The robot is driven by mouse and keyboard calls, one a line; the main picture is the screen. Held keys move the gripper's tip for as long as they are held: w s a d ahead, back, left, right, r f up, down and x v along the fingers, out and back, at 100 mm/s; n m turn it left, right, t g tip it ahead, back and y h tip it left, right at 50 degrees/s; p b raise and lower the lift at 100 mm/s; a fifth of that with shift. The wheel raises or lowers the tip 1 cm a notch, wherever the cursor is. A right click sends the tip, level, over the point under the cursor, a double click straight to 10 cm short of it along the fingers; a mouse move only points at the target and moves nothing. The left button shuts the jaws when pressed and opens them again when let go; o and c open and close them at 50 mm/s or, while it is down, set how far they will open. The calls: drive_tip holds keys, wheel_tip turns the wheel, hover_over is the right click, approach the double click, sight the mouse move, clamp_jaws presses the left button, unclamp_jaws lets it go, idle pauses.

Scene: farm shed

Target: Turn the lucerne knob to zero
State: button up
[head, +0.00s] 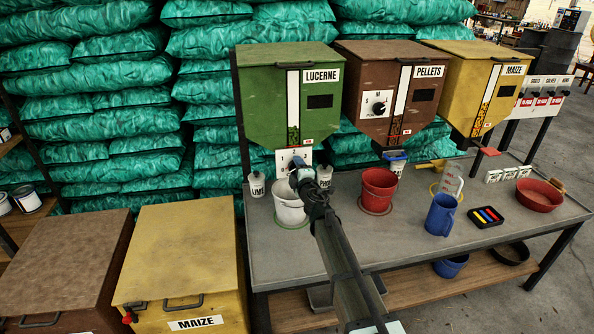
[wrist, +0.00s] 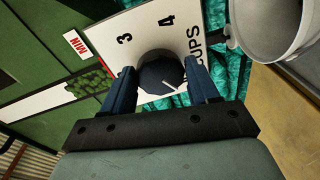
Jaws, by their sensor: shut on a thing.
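The green lucerne hopper (head: 262,112) stands at the left end of the bench, with a white dial plate (head: 284,158) below it. In the wrist view, the plate (wrist: 143,28) shows 3, 4 and "CUPS"; the rest of its scale is hidden. The dark round lucerne knob (wrist: 160,68) sits between my two blue fingers. My gripper (wrist: 165,82) is shut on it. The knob's white mark shows on its lower right side in the wrist view, away from 3 and 4. In the head view my gripper (head: 301,172) covers the knob.
A white bucket (head: 289,213) stands under the lucerne hopper, close below my gripper. The pellets hopper (head: 392,105) with its own knob (head: 377,103) and the maize hopper (head: 459,88) stand to the right. A red bucket (head: 378,188) and blue jug (head: 441,215) stand on the bench.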

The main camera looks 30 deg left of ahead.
drive_tip(key=o, duration=0.9)
drive_tip(key=shift+o, duration=0.2)
drive_tip(key=shift+s+d, duration=0.1)
drive_tip(key=f+v, duration=0.1)
drive_tip(key=v, duration=1.2)
drive_tip(key=shift+s+d+r, duration=0.2)
drive_tip(key=shift+s+r, duration=0.05)
drive_tip(key=shift+r, duration=0.2)
